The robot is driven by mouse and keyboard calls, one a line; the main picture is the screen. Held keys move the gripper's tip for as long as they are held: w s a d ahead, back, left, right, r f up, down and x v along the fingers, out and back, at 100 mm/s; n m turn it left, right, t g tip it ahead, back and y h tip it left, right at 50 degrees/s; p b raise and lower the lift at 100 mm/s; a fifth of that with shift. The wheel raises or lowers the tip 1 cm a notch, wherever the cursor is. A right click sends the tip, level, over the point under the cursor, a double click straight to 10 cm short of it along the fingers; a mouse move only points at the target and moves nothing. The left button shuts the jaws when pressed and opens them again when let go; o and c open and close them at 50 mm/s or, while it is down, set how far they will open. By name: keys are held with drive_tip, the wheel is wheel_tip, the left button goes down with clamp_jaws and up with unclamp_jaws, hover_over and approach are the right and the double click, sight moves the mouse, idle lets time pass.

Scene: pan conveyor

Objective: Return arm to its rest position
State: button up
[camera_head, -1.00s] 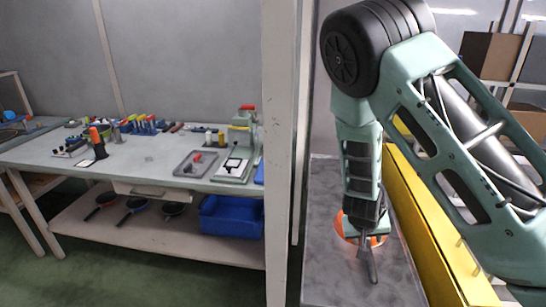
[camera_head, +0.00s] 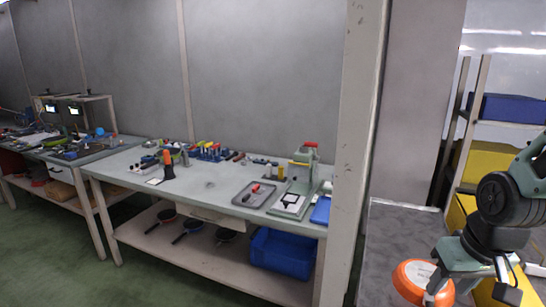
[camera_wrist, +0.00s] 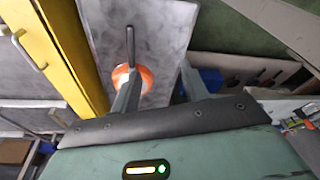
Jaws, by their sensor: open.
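An orange pan (camera_head: 408,279) lies at the lower right of the head view, on the grey surface (camera_head: 400,225). My gripper's teal body is just right of the pan there and overlaps its edge in the picture; its fingertips are hard to make out. In the wrist view the orange pan (camera_wrist: 144,80) lies beyond my gripper (camera_wrist: 161,75), with its dark handle (camera_wrist: 130,45) pointing up the picture. The two fingers are spread apart with nothing between them. The left finger covers part of the pan.
A yellow side rail (camera_wrist: 65,50) runs along the grey surface. A pale post (camera_head: 358,150) stands between it and a workbench (camera_head: 120,165) with tools. Dark pans (camera_head: 187,230) and a blue bin (camera_head: 283,252) sit on the lower shelf. Shelving with bins (camera_head: 505,108) stands at right.

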drive_tip(key=s+a+r+n+g, duration=0.2)
drive_tip(key=s+a+n, duration=0.6)
drive_tip(key=s+a, duration=0.7)
drive_tip(key=a+r, duration=0.1)
drive_tip(key=a, duration=0.1)
drive_tip(key=shift+a+r+g, duration=0.3)
drive_tip(key=shift+a+r, duration=0.05)
drive_tip(key=shift+a, duration=0.05)
